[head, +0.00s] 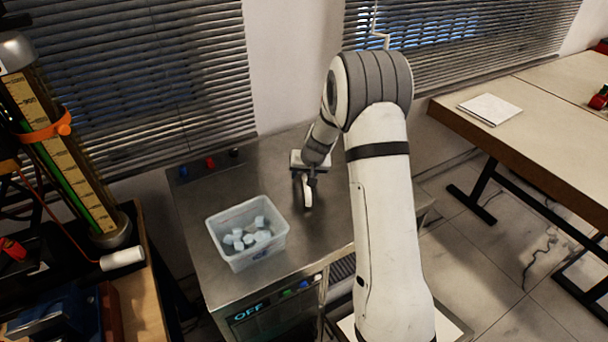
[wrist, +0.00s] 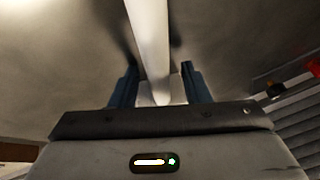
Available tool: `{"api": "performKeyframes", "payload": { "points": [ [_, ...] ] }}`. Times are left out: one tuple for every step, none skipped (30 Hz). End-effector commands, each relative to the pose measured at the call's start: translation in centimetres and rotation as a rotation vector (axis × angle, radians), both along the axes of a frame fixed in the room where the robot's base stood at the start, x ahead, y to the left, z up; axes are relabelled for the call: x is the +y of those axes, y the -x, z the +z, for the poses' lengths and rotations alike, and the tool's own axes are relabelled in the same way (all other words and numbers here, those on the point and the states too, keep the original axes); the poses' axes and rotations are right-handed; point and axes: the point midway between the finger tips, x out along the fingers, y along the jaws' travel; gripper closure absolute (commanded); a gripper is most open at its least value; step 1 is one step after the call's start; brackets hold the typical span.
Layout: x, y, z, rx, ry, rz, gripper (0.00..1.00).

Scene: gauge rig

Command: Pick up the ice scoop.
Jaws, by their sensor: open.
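The ice scoop shows in the wrist view as a long pale handle (wrist: 150,40) running from the top edge down between the two fingers. In the head view a small light part of the scoop (head: 307,195) shows at my gripper, and most of it is hidden. My gripper (wrist: 158,72) is open, with one dark finger on each side of the handle and a gap to both. In the head view my gripper (head: 304,185) points down, low over the steel counter.
A clear plastic bin (head: 248,257) with several ice cubes (head: 246,238) stands left of my gripper on the steel counter (head: 200,205). A tall gauge (head: 60,150) stands at the far left. A wooden table (head: 540,130) is at the right.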

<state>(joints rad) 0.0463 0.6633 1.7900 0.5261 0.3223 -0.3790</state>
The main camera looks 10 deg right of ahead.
Motion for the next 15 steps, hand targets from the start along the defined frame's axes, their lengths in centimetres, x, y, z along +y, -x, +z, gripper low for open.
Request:
{"api": "performKeyframes", "payload": {
  "points": [
    [0.01, -0.03, 0.0, -0.001, 0.0, 0.0, 0.58],
    [0.01, -0.03, 0.0, -0.001, 0.0, 0.0, 0.58],
    [0.0, -0.03, 0.01, -0.001, 0.0, 0.0, 0.58],
    [0.01, -0.02, 0.02, -0.001, 0.0, 0.0, 0.58],
    [0.01, -0.02, 0.02, -0.001, 0.0, 0.0, 0.58],
    [0.01, -0.02, 0.02, -0.001, 0.0, 0.0, 0.6],
    [0.01, -0.02, 0.02, -0.001, 0.0, 0.0, 0.63],
    [0.0, -0.01, 0.03, -0.001, 0.0, 0.0, 0.65],
    [0.0, -0.01, 0.03, -0.001, 0.0, 0.0, 0.68],
    [0.0, -0.01, 0.03, -0.001, 0.0, 0.0, 0.71],
    [-0.01, -0.01, 0.03, -0.001, 0.0, 0.0, 0.73],
    [-0.01, -0.01, 0.03, -0.001, 0.0, 0.0, 0.76],
    [-0.01, -0.01, 0.03, -0.001, 0.0, 0.0, 0.79],
    [-0.01, -0.01, 0.03, -0.001, 0.0, 0.0, 0.81],
    [-0.01, 0.0, 0.04, -0.001, 0.0, 0.0, 0.85]
  ]
}}
